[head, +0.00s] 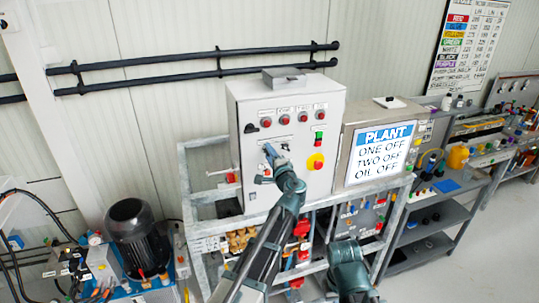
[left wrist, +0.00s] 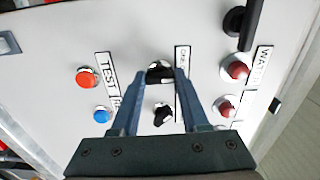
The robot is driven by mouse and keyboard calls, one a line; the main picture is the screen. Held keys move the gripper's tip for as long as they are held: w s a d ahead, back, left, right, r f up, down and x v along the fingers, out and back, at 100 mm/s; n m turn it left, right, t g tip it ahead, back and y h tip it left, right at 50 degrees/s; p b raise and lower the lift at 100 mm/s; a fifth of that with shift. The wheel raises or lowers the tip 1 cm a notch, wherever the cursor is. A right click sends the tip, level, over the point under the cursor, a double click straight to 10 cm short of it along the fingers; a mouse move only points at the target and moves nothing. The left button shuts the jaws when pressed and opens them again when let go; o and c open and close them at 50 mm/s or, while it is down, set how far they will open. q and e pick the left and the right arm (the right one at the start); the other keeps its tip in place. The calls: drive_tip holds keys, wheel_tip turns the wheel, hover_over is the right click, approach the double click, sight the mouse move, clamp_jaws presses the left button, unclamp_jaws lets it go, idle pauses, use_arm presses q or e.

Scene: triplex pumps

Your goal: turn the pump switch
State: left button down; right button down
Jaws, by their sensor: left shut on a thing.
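The pump control panel is a light grey cabinet (head: 330,175) with red lamps along its top and a red-and-yellow button on its right. My left gripper (head: 268,150) is at the left-middle of the panel front, touching or very close to it. In the left wrist view, its two fingertips (left wrist: 162,73) are closed on a black rotary switch (left wrist: 159,70) beside a partly hidden label. A second black knob (left wrist: 162,115) shows between the fingers, nearer the palm. The head view mostly hides the switch behind the gripper. No right gripper fingers show.
A white sign reading PLANT (head: 380,153) hangs on the box right of the cabinet. A black motor (head: 138,235) stands at the left. In the left wrist view, an orange button (left wrist: 87,77), a blue button (left wrist: 102,115) and red lamps (left wrist: 236,70) flank the fingers.

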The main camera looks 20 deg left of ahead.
idle(0.3)
use_arm(q)
drive_tip(key=shift+c, duration=2)
unclamp_jaws()
drive_tip(key=v, duration=1.3)
drive_tip(key=shift+s+d, duration=0.25)
drive_tip(key=shift+s, duration=0.1)
drive_tip(key=shift+f, duration=0.1)
